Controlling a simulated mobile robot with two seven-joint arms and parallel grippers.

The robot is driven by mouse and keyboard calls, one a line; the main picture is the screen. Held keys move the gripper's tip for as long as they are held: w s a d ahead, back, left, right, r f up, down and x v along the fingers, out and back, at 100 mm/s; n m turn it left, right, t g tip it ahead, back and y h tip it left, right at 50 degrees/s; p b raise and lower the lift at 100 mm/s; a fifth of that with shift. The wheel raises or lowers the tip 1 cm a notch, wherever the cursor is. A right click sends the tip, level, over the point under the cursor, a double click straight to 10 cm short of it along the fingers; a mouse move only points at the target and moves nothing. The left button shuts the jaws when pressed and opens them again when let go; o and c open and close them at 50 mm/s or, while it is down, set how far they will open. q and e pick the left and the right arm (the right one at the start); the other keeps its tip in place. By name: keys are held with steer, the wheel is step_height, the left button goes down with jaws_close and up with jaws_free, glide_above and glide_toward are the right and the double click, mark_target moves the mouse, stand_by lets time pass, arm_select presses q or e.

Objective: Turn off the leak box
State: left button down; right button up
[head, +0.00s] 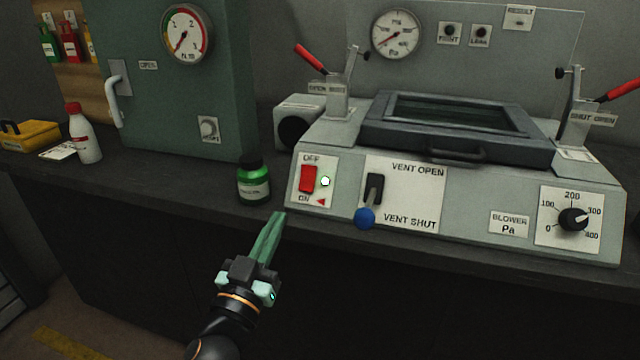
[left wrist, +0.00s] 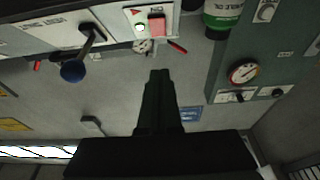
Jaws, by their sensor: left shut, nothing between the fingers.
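The leak box (head: 465,207) is a grey sloped console on the dark bench. Its red rocker switch (head: 308,179) sits between the OFF and ON labels, beside a bright lamp (head: 325,181). A red triangle is by ON. The vent lever (head: 374,188) hangs down, its blue knob (head: 364,217) by VENT SHUT. The blower dial (head: 573,219) points near 300. My left gripper (head: 277,222) is shut and empty, in front of the bench edge, below and left of the switch. The left wrist view shows its fingers (left wrist: 159,75) and the switch (left wrist: 157,24). My right gripper is not in view.
A green bottle (head: 254,181) stands just left of the switch panel. A framed lid with handle (head: 456,151) and red-handled clamps (head: 311,59) top the box. A green cabinet (head: 180,100), white bottle (head: 84,136) and yellow case (head: 30,135) stand left.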

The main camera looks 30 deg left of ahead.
arm_select(q)
steer(key=shift+w+r, duration=0.1)
steer(key=shift+r, duration=0.15)
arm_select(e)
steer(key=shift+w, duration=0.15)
arm_select(q)
steer(key=p, duration=0.2)
glide_toward(308, 165)
step_height(308, 165, up, 4)
steer(key=w, duration=0.2)
steer(key=shift+w+a+f+b, duration=0.15)
steer(key=shift+w+a+f, duration=0.05)
steer(key=shift+w+f, duration=0.35)
steer(key=shift+w+a+f+b, duration=0.15)
steer(key=shift+w+a+f, duration=0.05)
steer(key=shift+w+f, duration=0.25)
steer(key=shift+w+a+f, duration=0.15)
steer(key=shift+w+f, duration=0.1)
steer(key=shift+w, duration=0.45)
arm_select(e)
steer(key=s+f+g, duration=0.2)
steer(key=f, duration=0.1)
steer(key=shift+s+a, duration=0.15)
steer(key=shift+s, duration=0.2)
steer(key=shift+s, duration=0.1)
